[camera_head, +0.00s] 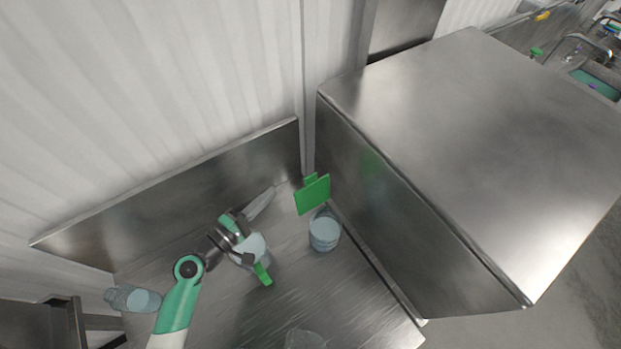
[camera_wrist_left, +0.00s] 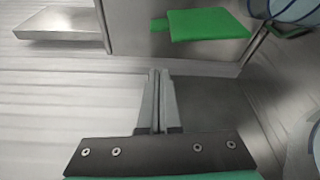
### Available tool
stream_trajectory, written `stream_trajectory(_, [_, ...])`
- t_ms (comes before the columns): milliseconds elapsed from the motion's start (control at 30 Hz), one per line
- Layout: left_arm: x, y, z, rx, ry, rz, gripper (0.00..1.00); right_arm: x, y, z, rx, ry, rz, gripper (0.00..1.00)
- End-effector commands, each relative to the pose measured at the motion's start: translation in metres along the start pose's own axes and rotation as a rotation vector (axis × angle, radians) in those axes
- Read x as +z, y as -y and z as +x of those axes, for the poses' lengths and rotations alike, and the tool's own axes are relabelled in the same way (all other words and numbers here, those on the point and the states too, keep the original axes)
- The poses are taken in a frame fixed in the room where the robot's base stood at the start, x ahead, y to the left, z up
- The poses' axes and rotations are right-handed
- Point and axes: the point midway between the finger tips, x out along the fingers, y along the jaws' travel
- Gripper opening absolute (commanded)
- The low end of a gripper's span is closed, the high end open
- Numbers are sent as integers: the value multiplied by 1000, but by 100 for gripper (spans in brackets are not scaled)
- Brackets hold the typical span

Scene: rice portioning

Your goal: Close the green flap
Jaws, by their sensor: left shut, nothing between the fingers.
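The green flap (camera_head: 313,195) is at the back right of the metal worktop, near the corner by the tall steel box. It stands out like a flat plate with a small green tab at its far edge. In the left wrist view the green flap (camera_wrist_left: 208,24) sticks out, ahead and to the right of the fingers. My left gripper (camera_head: 249,258) is over the worktop, left of and nearer than the flap, apart from it. In the wrist view my left gripper (camera_wrist_left: 158,75) has its fingers together and empty. My right gripper is not in view.
A clear container (camera_head: 324,232) stands just in front of the flap. Another container (camera_head: 251,247) is partly hidden by my left gripper, and one (camera_head: 134,299) lies at the left. The tall steel box (camera_head: 385,200) walls off the right side.

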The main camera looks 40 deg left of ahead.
Motion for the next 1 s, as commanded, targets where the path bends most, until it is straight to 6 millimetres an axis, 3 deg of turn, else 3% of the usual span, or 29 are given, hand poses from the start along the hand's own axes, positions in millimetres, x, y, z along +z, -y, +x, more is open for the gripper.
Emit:
stream_trajectory(267, [-6, -2, 8, 4, -13, 5, 0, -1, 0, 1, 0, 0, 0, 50])
stream_trajectory(733, [-6, -2, 101, 5, -11, 6, 0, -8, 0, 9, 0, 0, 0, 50])
stream_trajectory(833, [13, -4, 94, 0, -8, 5, 0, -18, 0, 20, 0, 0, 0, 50])
stream_trajectory(1000, [29, -2, 88, 2, -11, 5, 0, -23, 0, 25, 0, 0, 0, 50])
